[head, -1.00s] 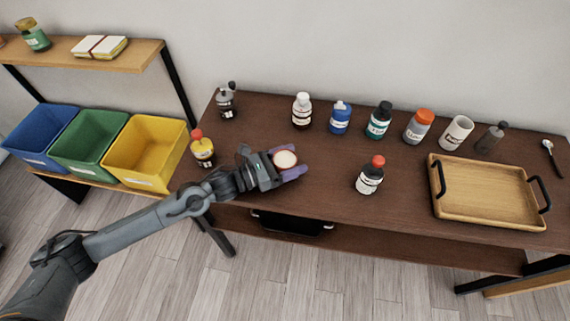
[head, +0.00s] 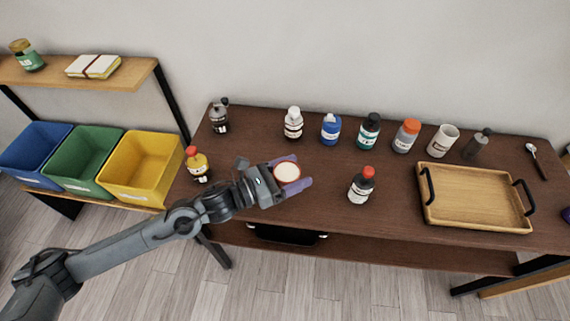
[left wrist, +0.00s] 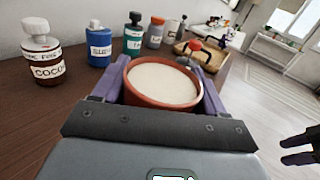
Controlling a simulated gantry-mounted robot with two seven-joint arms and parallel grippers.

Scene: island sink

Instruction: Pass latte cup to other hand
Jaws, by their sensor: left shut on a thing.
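The latte cup (head: 287,173) is a reddish-brown cup with a pale creamy top, held upright. My left gripper (head: 303,172) is shut on it, with one purple finger on each side, over the front left part of the brown table. In the left wrist view the cup (left wrist: 163,84) fills the middle between the fingers. My right gripper (left wrist: 297,150) shows at the right edge of the left wrist view, empty, its two dark purple fingers apart. A small purple tip of it (head: 567,214) shows at the head view's right edge.
A red-capped bottle (head: 361,186) stands right of the cup, and a red-and-yellow bottle (head: 198,166) left of it. Several bottles line the table's back. A wooden tray (head: 476,224) lies at right. Blue, green and yellow bins (head: 139,170) stand at left.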

